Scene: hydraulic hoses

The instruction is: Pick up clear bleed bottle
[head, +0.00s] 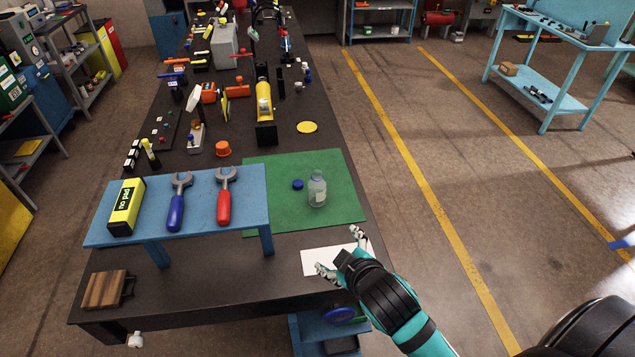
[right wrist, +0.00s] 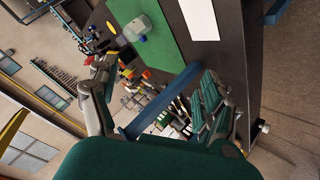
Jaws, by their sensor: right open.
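The clear bleed bottle (head: 317,188) stands upright on the green mat (head: 343,172), near its right side. A small blue cap (head: 298,184) lies on the mat just left of it. In the right wrist view the bottle (right wrist: 138,28) is near the top, beyond the fingers. My right gripper (head: 341,251) is open and empty, over the white sheet (head: 315,262) in front of the mat. It is nearer the bench's front edge than the bottle and apart from it. Its spread fingers also show in the right wrist view (right wrist: 155,73). My left gripper is not in view.
A blue raised shelf (head: 200,201) left of the bottle holds a yellow box (head: 126,207), a blue wrench (head: 177,203) and a red wrench (head: 224,198). An orange cap (head: 222,149) and yellow disc (head: 307,127) lie behind. The mat right of the bottle is clear.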

